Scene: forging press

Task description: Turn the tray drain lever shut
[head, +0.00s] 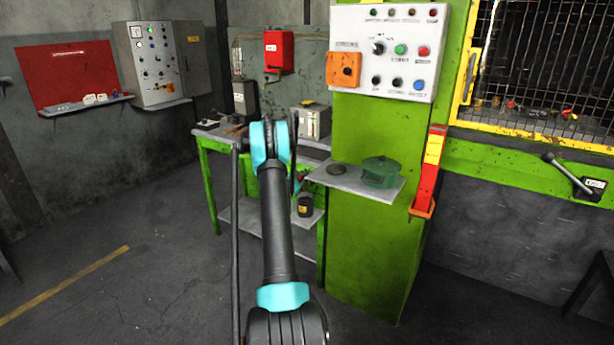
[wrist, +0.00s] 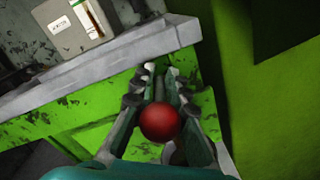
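A red ball knob (wrist: 160,122) shows in the wrist view, between the fingers of my gripper (wrist: 160,72) and overlapping them. I cannot tell whether it belongs to the drain lever. The fingers are close together, with a narrow dark gap at the tips. I cannot see whether they press on the knob or on a stem. In the head view, my arm reaches toward the green workbench (head: 209,185) left of the green pillar, and my gripper is hidden behind it. A black-handled lever (head: 565,170) is on the green rail at the far right.
The green pillar (head: 370,230) stands just right of my arm, with a control panel (head: 350,25) and a grey shelf (head: 355,183). A grey box (head: 312,122) stands on the bench; it also shows in the wrist view (wrist: 70,30). The floor at left is clear.

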